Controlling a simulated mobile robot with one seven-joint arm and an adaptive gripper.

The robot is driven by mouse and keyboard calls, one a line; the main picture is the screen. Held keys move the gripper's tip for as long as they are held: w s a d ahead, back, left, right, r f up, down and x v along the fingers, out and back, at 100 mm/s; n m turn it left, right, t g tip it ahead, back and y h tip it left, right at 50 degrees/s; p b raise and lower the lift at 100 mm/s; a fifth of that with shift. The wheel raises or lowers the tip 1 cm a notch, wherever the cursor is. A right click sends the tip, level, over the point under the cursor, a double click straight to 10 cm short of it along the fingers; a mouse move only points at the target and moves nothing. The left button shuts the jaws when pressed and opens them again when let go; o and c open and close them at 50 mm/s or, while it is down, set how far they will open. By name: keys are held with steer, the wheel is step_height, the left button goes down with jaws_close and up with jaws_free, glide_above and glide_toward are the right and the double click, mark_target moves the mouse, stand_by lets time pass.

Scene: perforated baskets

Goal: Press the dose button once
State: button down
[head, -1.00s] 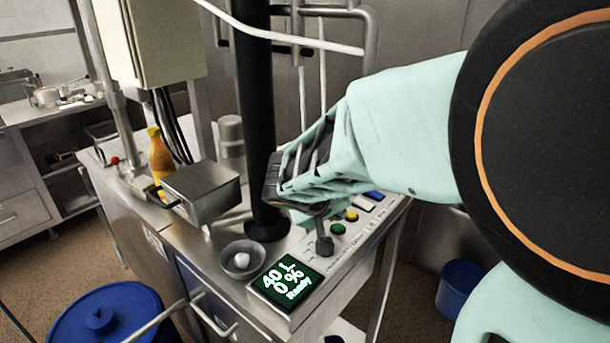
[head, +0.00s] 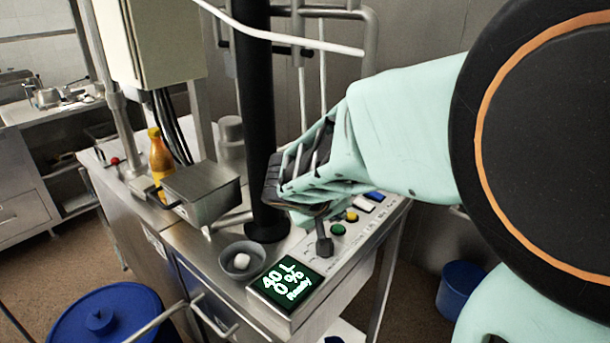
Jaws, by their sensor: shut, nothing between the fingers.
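The control panel (head: 318,268) on the steel cart carries a row of coloured buttons: green (head: 338,229), yellow (head: 352,215), white (head: 364,205) and blue (head: 375,196). Their printed labels are too small to read, so I cannot tell which is the dose button. The display (head: 286,282) reads "40 L", "0 %" and "Ready". My gripper (head: 323,245) is shut and empty, pointing down over the panel. Its dark tip appears just left of the green button, between it and the display. I cannot tell whether the tip touches the panel.
A black column (head: 257,120) rises behind the display. A small bowl (head: 242,271) with a white object stands left of the display. A steel box (head: 201,192) and an orange bottle (head: 160,158) stand farther left. A blue lidded bin (head: 105,315) is at lower left.

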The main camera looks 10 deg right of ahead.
mark_target(337, 228)
steer(key=shift+f, duration=0.1)
steer(key=shift+f+b, duration=0.4)
steer(key=shift+b, duration=0.45)
steer(key=shift+f+b, duration=0.4)
steer(key=shift+b, duration=0.25)
stand_by(0.5)
steer(key=shift+r, duration=0.1)
steer(key=shift+r+p, duration=0.45)
steer(key=shift+r, duration=0.35)
steer(key=shift+r+p, duration=1.45)
steer(key=shift+r, duration=1.05)
